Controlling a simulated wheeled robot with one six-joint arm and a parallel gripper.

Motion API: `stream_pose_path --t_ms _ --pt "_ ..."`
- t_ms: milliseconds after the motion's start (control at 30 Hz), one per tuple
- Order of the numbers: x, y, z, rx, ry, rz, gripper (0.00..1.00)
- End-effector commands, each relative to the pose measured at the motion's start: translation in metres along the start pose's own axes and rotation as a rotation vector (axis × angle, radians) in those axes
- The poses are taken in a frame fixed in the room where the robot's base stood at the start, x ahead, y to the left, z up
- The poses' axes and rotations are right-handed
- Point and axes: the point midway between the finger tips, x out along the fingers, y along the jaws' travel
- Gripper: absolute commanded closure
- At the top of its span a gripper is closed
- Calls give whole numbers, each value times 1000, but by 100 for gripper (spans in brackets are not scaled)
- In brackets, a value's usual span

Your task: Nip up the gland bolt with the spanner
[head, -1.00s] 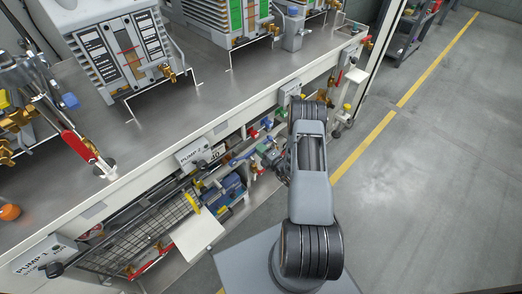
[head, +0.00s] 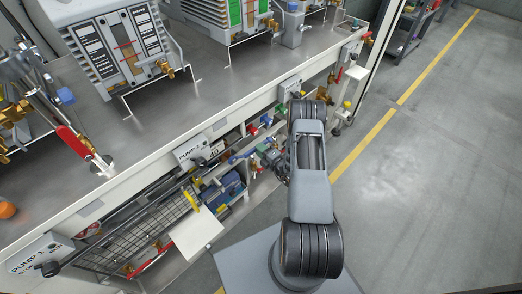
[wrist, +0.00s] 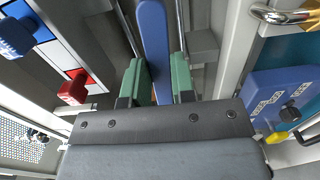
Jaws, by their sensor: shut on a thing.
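In the head view my gripper (head: 270,154) is at the front of the bench, beside the lower shelf. A thin blue length beside it looks like the spanner (head: 242,157). The spanner's working end is hidden. I cannot pick out the gland bolt in either view.
In the wrist view a blue knob (wrist: 14,36) and a red knob (wrist: 72,88) are on the left. A blue box (wrist: 288,96) is on the right. The bench top (head: 160,112) carries pumps. Open floor (head: 430,190) lies to the right.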

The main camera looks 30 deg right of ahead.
Motion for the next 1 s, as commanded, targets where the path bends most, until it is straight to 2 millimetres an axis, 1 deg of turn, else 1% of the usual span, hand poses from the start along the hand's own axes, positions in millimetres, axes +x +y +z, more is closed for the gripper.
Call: stream_pose_path --t_ms 33,367,700,1000 --pt "-1 -2 -3 -8 6 -9 100" --pt "0 -2 -3 -13 8 -9 100" --pt "0 4 -4 -50 10 -8 100" --pt "0 4 -4 -53 10 -8 100"
